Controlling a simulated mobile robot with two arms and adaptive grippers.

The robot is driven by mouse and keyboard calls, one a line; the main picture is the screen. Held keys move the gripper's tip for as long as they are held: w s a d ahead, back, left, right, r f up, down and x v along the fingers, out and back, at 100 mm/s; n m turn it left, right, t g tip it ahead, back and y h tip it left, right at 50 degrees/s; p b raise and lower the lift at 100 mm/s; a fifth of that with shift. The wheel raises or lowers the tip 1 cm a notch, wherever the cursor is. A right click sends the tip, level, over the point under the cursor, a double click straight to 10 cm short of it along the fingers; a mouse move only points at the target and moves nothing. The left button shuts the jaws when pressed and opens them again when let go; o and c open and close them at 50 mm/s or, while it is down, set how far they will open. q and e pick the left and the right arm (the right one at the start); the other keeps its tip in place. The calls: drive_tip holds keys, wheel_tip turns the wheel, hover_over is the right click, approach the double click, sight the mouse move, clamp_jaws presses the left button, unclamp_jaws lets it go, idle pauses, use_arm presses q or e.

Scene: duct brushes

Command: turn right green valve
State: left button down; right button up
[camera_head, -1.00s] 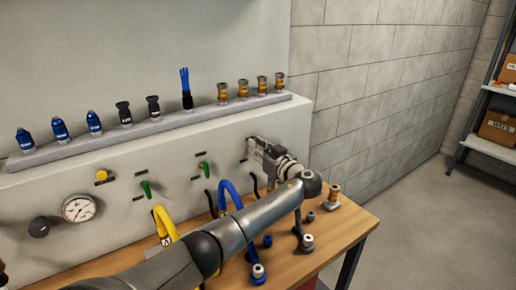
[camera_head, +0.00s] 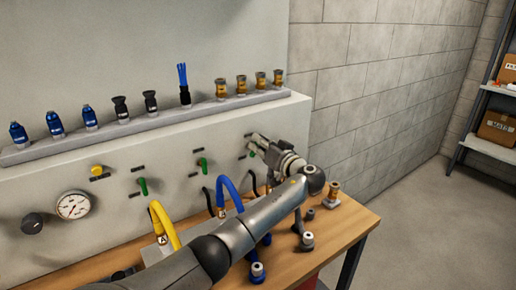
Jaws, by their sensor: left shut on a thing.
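Three green valves are on the grey panel. The left one (camera_head: 142,187) and the middle one (camera_head: 203,164) show upright handles. Only a small green bit of the right green valve (camera_head: 252,154) shows, just by the fingertips of my left gripper (camera_head: 254,143). The arm reaches across the bench from the lower left. The left gripper is shut on the right green valve, and its fingers hide most of the handle. The handle's exact angle cannot be told. My right gripper is not in view.
A ledge (camera_head: 60,148) above the panel holds blue, black and brass fittings. Yellow (camera_head: 163,224) and blue (camera_head: 229,190) hoses rise from the wooden bench (camera_head: 345,228) below. Loose fittings stand on the bench near my wrist. Open floor and a shelf are at right.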

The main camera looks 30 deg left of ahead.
use_arm(q)
drive_tip(key=shift+w+d+f+m+p, duration=0.1)
drive_tip(key=shift+w+f+m+p, duration=0.25)
drive_tip(key=shift+m, duration=1.8)
drive_tip(key=shift+w+d+f+m+p, duration=0.1)
drive_tip(key=shift+f+m, duration=0.3)
drive_tip(key=shift+m, duration=1.7)
drive_tip(key=shift+w+d+f+m+p, duration=0.1)
drive_tip(key=shift+w+f+m+p, duration=0.25)
drive_tip(key=shift+m, duration=1.8)
drive_tip(key=shift+s+f, duration=0.1)
drive_tip(key=shift+s, duration=0.05)
drive_tip(key=c, duration=1.5)
unclamp_jaws()
drive_tip(key=v, duration=1.2)
